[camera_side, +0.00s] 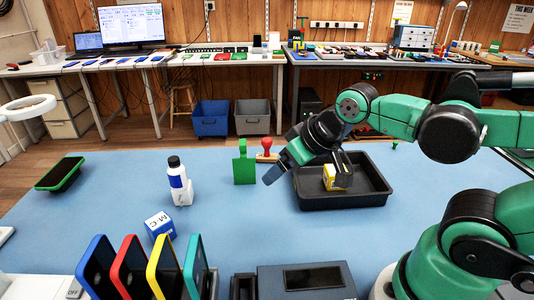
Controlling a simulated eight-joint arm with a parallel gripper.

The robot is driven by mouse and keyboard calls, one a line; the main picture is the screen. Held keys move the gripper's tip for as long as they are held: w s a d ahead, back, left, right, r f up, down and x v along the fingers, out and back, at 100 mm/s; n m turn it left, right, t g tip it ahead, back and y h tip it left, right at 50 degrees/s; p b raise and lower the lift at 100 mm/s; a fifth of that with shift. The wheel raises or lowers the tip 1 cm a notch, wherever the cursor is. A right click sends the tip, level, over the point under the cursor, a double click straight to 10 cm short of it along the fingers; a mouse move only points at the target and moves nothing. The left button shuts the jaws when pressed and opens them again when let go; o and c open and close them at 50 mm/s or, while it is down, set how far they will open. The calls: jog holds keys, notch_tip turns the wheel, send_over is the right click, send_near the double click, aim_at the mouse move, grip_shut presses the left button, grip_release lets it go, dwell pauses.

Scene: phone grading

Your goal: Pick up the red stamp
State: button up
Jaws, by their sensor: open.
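The red stamp (266,147) stands on the blue table mat, left of and behind the black tray. It has a red knob handle and a light wooden base. A green block-like stand (243,165) is just to its left and nearer the camera, and may cover part of its base. My gripper (305,177) is open, tilted down and to the left. One dark finger reaches over the tray's left edge, in front of the stamp in the picture and to its right. The other finger is over the tray. I see nothing held between the fingers.
The black tray (371,197) holds a yellow and white box (328,176). Several coloured phones stand upright in front. The mat between bottle and phone is clear.

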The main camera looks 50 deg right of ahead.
jog(key=w+d+m+y, duration=0.2)
jog(key=w+m, duration=0.4)
jog(key=m, duration=0.1)
jog(key=m+t+y, duration=0.3)
jog(key=m+t, duration=0.3)
jog(key=m, duration=1.4)
send_near(262, 155)
jog(key=w, duration=0.1)
jog(key=w+a+r, duration=0.1)
jog(key=w+r, duration=0.1)
jog(key=w, duration=0.1)
jog(key=shift+a+r, duration=0.2)
jog(key=shift+a, duration=0.15)
jog(key=shift+w+f, duration=0.1)
jog(key=shift+w, duration=0.1)
jog(key=shift+x, duration=2.65)
jog(key=shift+d, duration=0.1)
grip_shut()
